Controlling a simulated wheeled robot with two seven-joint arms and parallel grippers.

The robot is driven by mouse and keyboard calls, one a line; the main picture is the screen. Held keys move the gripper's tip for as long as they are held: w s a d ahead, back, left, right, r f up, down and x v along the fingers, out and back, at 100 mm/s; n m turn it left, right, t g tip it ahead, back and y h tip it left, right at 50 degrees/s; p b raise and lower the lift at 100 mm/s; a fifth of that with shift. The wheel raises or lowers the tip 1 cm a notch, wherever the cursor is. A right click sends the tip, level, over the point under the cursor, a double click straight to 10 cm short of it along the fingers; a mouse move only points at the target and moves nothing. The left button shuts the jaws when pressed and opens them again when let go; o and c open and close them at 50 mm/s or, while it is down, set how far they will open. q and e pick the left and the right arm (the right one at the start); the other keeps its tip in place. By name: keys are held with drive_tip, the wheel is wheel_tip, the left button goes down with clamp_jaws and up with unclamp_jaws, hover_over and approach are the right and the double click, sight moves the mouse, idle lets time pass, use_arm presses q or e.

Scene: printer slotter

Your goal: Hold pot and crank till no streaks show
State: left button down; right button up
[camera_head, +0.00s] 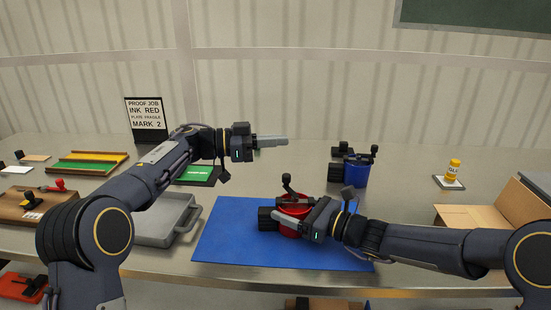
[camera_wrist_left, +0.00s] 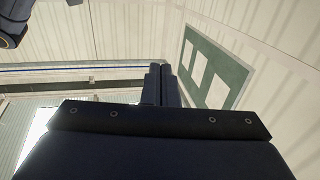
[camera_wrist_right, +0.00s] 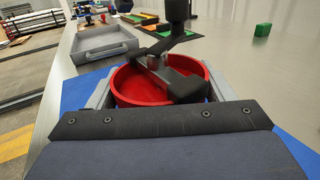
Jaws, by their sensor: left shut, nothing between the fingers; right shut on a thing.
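The red pot (camera_head: 294,204) stands on the blue mat (camera_head: 225,237). My right gripper (camera_head: 290,222) is shut on it, with a finger on either side in the right wrist view. The pot's black crank (camera_head: 289,184) spans its top, with an upright knob; it also shows in the right wrist view (camera_wrist_right: 176,14). The red inside of the pot (camera_wrist_right: 135,87) is partly hidden by the crank arm, and I see no clear streaks in it. My left gripper (camera_head: 286,141) is shut and empty, raised above the table behind the pot.
A blue pot (camera_head: 356,172) with a black crank stands behind the mat. A grey tray (camera_head: 165,221) lies to the left and an open cardboard box (camera_head: 500,220) to the right. A sign reading INK RED (camera_head: 146,116) stands at the back left.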

use_arm(q)
drive_tip(key=c, duration=1.8)
unclamp_jaws()
drive_tip(key=shift+a+r, duration=0.1)
drive_tip(key=shift+r, duration=0.6)
drive_tip(key=shift+o, duration=1.2)
drive_tip(key=shift+s+a+r+t, duration=0.1)
drive_tip(key=shift+s+a+t, duration=0.1)
drive_tip(key=shift+t, duration=0.2)
drive_tip(key=shift+o, duration=1)
drive_tip(key=s+a+n+t, duration=0.1)
drive_tip(key=t, duration=0.1)
drive_tip(key=s+a+n+t, duration=0.1)
drive_tip(key=t, duration=0.1)
drive_tip(key=s+a+f+n+t, duration=0.1)
drive_tip(key=t, duration=0.1)
drive_tip(key=shift+s+n, duration=0.15)
drive_tip(key=shift+n, duration=0.25)
drive_tip(key=n+t+y, duration=0.3)
drive_tip(key=n+y, duration=0.1)
drive_tip(key=y, duration=0.2)
approach(283, 178)
drive_tip(key=x, duration=1.1)
drive_tip(key=shift+c, duration=0.2)
drive_tip(key=shift+m+h, duration=0.3)
clamp_jaws()
